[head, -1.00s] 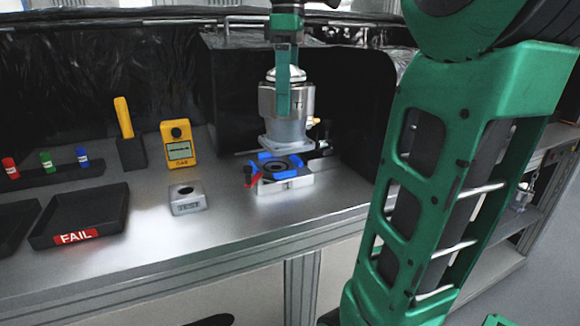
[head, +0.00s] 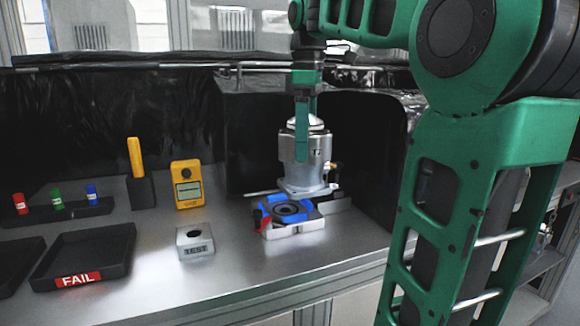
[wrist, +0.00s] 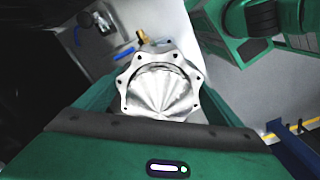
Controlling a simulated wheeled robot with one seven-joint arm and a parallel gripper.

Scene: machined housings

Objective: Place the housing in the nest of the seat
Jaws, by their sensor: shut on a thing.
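The housing (head: 318,150) is a silver cylinder with a domed top, a square flange at its base and a brass fitting on its side. My gripper (head: 302,135) is shut on it, with a green finger down its near side. In the wrist view the housing's lobed metal top (wrist: 158,85) lies between the green fingers. The seat (head: 296,229) is a pale block with a blue nest (head: 272,222) around a dark round opening and a red part at its left. The housing appears upright, behind and slightly right of the nest. Whether its base touches anything is unclear.
A small block with a hole (head: 195,243) stands left of the seat. Further left are a yellow meter (head: 187,184), a black FAIL tray (head: 116,262) and a rack of coloured vials (head: 58,209). A dark enclosure is behind the housing. The bench front is clear.

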